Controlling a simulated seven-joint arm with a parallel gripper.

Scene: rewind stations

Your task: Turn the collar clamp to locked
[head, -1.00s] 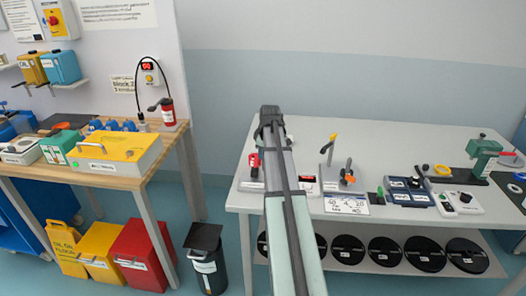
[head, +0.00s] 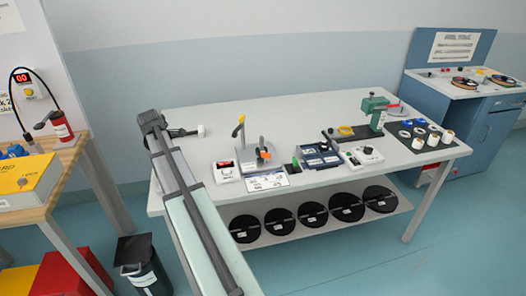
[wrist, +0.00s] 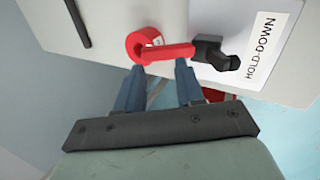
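A red hold-down lever (wrist: 165,52) with a ring at its left end and a black knob (wrist: 214,54) at its right fills the top middle of the wrist view. I cannot tell whether it is the collar clamp; no label reading "collar clamp" or "locked" is legible. My gripper (wrist: 158,67) is open. Its two blue fingertips are apart, just below the red lever, and whether they touch it is unclear. In the head view my arm covers the table's left end, hiding this lever. An orange-and-black knob (head: 263,153) on a grey stand is right of my arm.
The white table (head: 330,108) also holds a red-display box (head: 226,171), a dark tray unit (head: 318,157), a green press (head: 375,108) and a dark mat with rolls. Black reels lie on the shelf below. A yellow case (head: 25,183) sits on the wooden bench at left.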

